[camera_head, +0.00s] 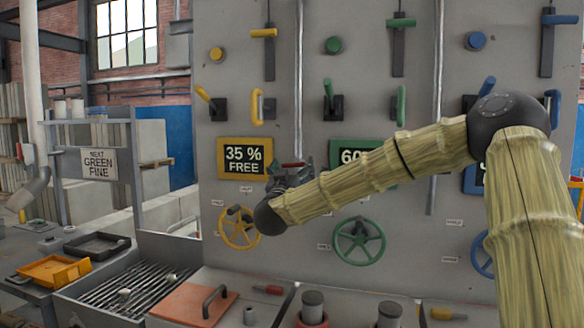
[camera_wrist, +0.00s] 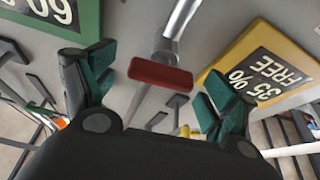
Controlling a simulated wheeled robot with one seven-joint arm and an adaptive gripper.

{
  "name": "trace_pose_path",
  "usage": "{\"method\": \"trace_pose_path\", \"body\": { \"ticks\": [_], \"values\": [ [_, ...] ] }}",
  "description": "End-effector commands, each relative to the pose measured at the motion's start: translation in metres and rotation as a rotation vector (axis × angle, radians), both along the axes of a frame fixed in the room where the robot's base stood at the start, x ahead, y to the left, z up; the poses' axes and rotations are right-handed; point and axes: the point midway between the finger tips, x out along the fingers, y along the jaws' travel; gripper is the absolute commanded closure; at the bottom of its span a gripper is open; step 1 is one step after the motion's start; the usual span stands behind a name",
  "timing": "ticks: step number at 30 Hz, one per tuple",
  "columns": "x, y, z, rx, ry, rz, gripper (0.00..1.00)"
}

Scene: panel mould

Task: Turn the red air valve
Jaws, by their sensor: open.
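The red air valve handle (camera_wrist: 160,74) is a short red bar at the end of a metal pipe (camera_wrist: 182,22) in the wrist view. It lies in the gap between the two green-padded fingers of my gripper (camera_wrist: 160,84), which are spread apart on either side of it. I cannot tell whether either finger touches it. In the head view a small part of the red handle (camera_head: 293,164) shows below the vertical pipe (camera_head: 299,80). My gripper (camera_head: 286,176) is beside it there, partly hidden by my arm.
A yellow "35 % FREE" sign (camera_head: 245,158) is left of the valve, and a partly hidden green sign (camera_head: 352,153) is right. Yellow (camera_head: 239,228) and green (camera_head: 360,241) handwheels sit below. Several levers and handles stick out of the grey panel (camera_head: 222,60).

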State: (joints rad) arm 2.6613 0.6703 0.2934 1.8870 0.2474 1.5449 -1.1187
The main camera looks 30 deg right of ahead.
Motion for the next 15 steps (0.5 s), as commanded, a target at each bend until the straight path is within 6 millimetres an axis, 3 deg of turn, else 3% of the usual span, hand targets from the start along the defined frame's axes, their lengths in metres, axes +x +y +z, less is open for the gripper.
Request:
{"method": "trace_pose_path", "body": {
  "ticks": [6,13,15],
  "values": [
    [0.0000,0.0004,-0.0001,0.000,0.000,0.001,0.16],
    [-0.0004,-0.0001,0.0001,0.000,0.000,0.000,0.58],
    [-0.0005,-0.0002,0.0000,0.000,0.000,0.000,0.60]
  ]
}}
